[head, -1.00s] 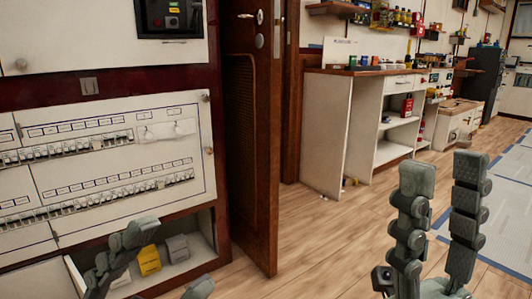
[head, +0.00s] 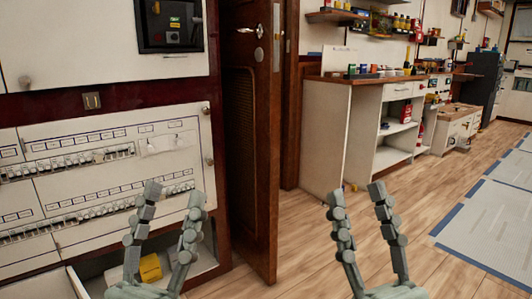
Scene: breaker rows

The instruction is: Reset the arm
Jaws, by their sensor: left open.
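My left gripper (head: 172,202) is in front of the lower right part of the breaker panel (head: 104,148). Its two fingers point up and are apart, with nothing between them. My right gripper (head: 357,195) stands in front of the wooden floor, right of the door. Its two fingers also point up, are spread apart and hold nothing. The breaker panel has two rows of small white switches (head: 62,167). The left gripper covers part of the lower row. I cannot tell from this view whether its fingers touch the panel.
A brown wooden door (head: 252,130) stands open beside the panel. A yellow box (head: 150,268) lies in the open compartment below the panel. A white workbench (head: 322,135) with shelves is at the back. Wooden floor (head: 440,190) is free at the right.

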